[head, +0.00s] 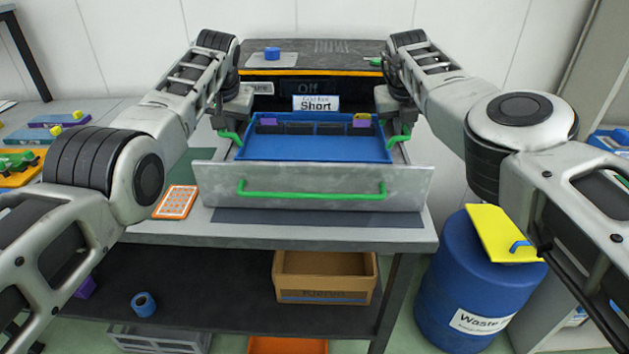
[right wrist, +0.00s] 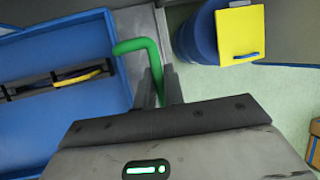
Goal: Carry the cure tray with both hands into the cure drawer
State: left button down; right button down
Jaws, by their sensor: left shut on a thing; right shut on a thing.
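The blue cure tray (head: 315,148) is level, over or inside the open metal cure drawer (head: 212,177), behind its front panel with a green bar handle (head: 312,190). I cannot tell whether it touches the drawer floor. My left gripper (head: 230,128) is shut on the tray's left green handle (head: 231,138). My right gripper (head: 402,128) is shut on the right green handle (head: 399,141). In the right wrist view, the fingers (right wrist: 158,88) clasp that green handle (right wrist: 135,46) beside the blue tray (right wrist: 55,45). A dark rack with purple and yellow pieces lies along the tray's back.
The cure unit (head: 330,55) stands behind, with a "Short" sign (head: 316,104) and an "Off" display. An orange-and-white card (head: 176,202) lies left of the drawer. A blue waste drum (head: 455,285) with a yellow lid (head: 497,232) stands right. A cardboard box (head: 325,277) is on the lower shelf.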

pick_arm(q)
jog(key=shift+f, duration=0.15)
pick_arm(e)
jog(key=shift+f, duration=0.2)
pick_arm(q)
jog(key=shift+f, duration=0.2)
pick_arm(e)
jog(key=shift+f, duration=0.2)
